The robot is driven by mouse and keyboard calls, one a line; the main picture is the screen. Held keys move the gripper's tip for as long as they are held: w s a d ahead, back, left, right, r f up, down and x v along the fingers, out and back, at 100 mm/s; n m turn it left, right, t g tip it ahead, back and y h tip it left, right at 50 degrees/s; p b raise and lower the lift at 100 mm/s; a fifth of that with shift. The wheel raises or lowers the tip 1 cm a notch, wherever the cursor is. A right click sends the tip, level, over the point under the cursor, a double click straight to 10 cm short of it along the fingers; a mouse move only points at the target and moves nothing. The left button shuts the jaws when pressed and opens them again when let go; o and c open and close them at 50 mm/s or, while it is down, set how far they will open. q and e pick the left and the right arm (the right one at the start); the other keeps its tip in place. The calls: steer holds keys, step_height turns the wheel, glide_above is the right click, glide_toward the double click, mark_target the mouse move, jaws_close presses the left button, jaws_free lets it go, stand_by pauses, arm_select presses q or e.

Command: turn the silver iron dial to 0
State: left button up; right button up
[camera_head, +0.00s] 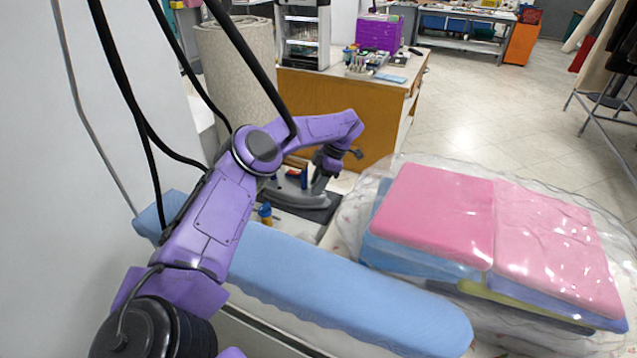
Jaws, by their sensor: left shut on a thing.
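The silver iron (298,195) rests on a dark pad behind the blue ironing board, and my left arm partly covers it. My left gripper (322,180) reaches down onto the right part of the iron from above. Its fingers are small and dark in this view. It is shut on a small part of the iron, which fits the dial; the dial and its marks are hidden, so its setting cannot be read. My right gripper is out of view.
The blue ironing board (340,290) runs across the front. Folded pink cloths (440,212) in clear plastic lie to the right. A wooden desk (340,95) stands behind the iron. Dark cables hang at the left. A small blue and orange bottle (265,213) stands near my arm.

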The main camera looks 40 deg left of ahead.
arm_select(q)
steer(key=shift+f, duration=0.1)
steer(key=o, duration=1)
steer(key=shift+o, duration=0.2)
steer(key=v, duration=1)
steer(key=shift+r, duration=0.25)
